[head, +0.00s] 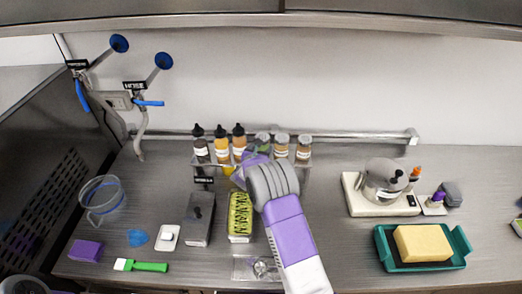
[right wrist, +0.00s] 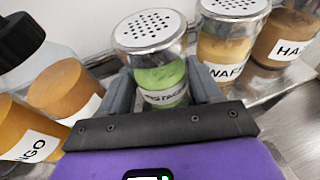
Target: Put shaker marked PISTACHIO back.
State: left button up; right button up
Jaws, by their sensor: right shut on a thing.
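The shaker marked PISTACHIO (right wrist: 160,82), with green contents and a perforated metal lid, stands between the fingers of my right gripper (right wrist: 163,98). Its label is partly hidden by the gripper. In the head view its lid (head: 262,138) shows at the rack, in line with two other shakers, behind my right gripper (head: 258,160). The gripper is shut on it. Whether its base rests on the rack (head: 210,163) is hidden. My left gripper is not in view.
A shaker with a WAF label (right wrist: 222,50) and one with HA (right wrist: 285,35) stand just right of the held shaker. Dropper bottles (head: 221,146) stand on its left, close to the gripper. A kettle (head: 384,180) and a green tray (head: 458,240) are at right.

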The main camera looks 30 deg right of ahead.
jog(key=shift+f, duration=0.15)
jog(key=o, duration=0.9)
jog(key=shift+a+r, duration=0.15)
jog(key=shift+r, duration=0.1)
jog(key=v, duration=1.1)
jog(key=shift+s+a+b, duration=0.25)
jog(key=shift+s+b, duration=0.05)
jog(key=shift+r, duration=0.1)
